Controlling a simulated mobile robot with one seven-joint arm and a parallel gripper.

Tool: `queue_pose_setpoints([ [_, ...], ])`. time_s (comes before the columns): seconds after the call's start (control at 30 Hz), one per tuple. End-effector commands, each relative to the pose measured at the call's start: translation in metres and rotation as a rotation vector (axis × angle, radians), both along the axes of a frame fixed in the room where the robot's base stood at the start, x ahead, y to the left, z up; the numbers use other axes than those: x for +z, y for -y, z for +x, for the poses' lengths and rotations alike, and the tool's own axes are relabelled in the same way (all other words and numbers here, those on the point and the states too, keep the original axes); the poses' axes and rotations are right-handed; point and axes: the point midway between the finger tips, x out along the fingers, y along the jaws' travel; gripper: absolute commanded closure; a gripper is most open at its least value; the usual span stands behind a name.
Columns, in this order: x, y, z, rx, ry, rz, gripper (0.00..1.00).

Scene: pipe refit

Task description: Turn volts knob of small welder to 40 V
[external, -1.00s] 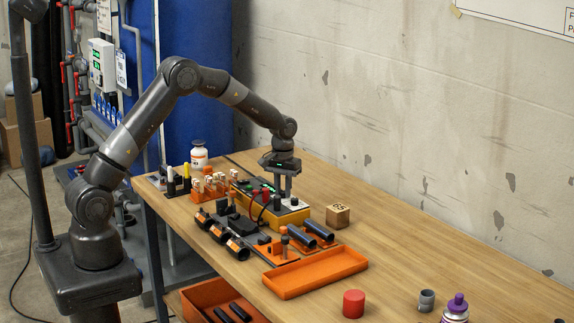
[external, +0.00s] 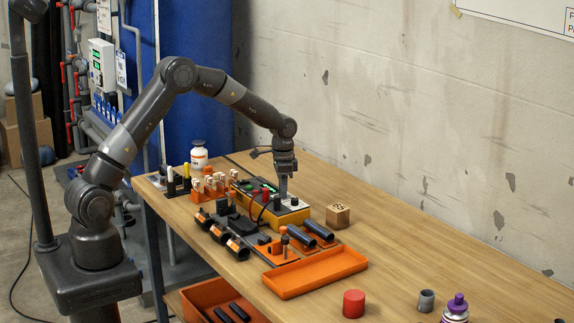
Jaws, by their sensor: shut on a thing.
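The small welder (external: 262,217) is a yellow-orange box with a dark and light top panel, standing on the far half of the workbench. Small green displays (external: 234,184) and red and black knobs or terminals show on its top. My gripper (external: 283,196) points straight down over the welder's top panel, at its back edge. It is shut on a small knob there, which the fingers mostly hide. A black knob (external: 294,202) stands just right of the fingers. The knob's pointer and the display digits are too small to read.
Black pipe pieces (external: 319,231) in orange holders and an orange tray (external: 315,274) lie in front of the welder. A wooden block (external: 338,215) stands to its right.

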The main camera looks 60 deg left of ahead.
Motion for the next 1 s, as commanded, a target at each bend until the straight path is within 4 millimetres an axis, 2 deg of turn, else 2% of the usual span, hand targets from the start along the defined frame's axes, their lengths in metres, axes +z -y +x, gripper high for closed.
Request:
queue_pose_setpoints([
  [0.5, 0.0003, -0.0004, 0.0003, -0.398, 0.001, 0.000, 1.00],
  [1.0, 0.0005, 0.0002, 0.0004, -0.516, 0.002, 0.000, 1.00],
])
